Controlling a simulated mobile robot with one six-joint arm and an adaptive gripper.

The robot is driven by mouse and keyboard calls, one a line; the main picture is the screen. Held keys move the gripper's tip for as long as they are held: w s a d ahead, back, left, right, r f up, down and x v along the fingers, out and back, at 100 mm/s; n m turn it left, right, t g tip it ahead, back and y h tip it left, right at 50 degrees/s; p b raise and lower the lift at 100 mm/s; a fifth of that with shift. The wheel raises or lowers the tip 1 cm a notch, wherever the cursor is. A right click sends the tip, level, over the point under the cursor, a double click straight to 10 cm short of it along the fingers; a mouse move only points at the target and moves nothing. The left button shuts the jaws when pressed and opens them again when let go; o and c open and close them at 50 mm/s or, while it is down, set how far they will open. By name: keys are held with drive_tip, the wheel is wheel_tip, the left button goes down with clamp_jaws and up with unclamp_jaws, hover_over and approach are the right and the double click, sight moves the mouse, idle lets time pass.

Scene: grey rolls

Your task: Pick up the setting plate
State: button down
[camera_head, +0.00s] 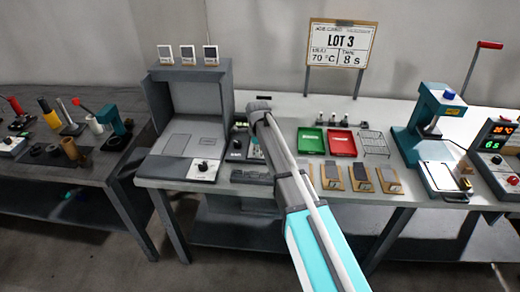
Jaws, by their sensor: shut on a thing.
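My arm reaches from the bottom right up over the white bench, and its dark far end (258,107) is above the bench, just right of the grey cabinet. My gripper hangs around there, mostly hidden by the arm and small dark items behind it. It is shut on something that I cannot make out. I cannot tell the setting plate apart for certain. Three small flat plates lie on brown boards: a left one (331,176), a middle dark one (361,177) and a right grey one (390,180).
A grey cabinet (163,98) stands left of the arm. A green tray (311,140), a red tray (342,142) and a wire rack (374,143) lie right of it. A teal press (434,115) stands farther right. A dark bench (75,170) with tools is at left.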

idle(0.4)
wheel_tip(320, 180, up, 3)
drive_tip(key=p, duration=0.2)
drive_tip(key=shift+f+p, duration=0.15)
drive_tip(key=shift+p, duration=0.2)
drive_tip(key=s+d+r+p, duration=0.6)
drive_tip(key=s+r+p, duration=0.4)
drive_tip(key=s, duration=0.2)
drive_tip(key=shift+s+d+r, duration=0.15)
drive_tip(key=shift+d, duration=0.2)
